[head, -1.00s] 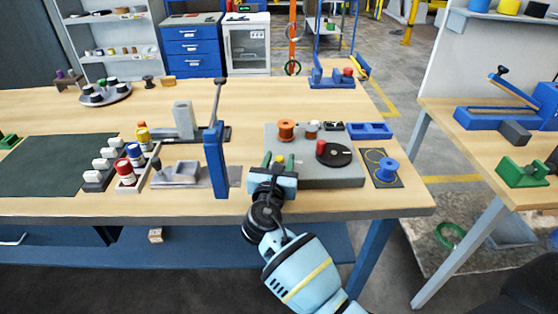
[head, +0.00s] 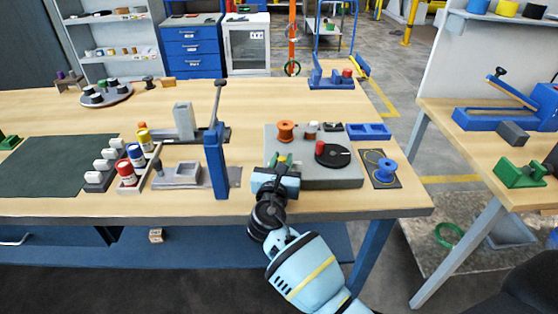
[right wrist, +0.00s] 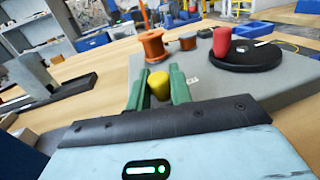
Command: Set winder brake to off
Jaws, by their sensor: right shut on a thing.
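The winder is a grey base (head: 345,183) at the right front of the bench, with a black disc (head: 342,158) carrying a red knob (head: 320,148). In the right wrist view a yellow knob (right wrist: 159,88) stands near the base's front left, between the green fingers of my right gripper (right wrist: 160,74). I take it for the brake's knob. Any off mark cannot be read. My left gripper is not in view.
An orange spool (head: 286,130) and a blue tray (head: 369,131) are at the winder's back. A blue spool (head: 386,171) stands on a dark mat to the right. A blue upright (head: 215,165) with a lever rises left of my right gripper.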

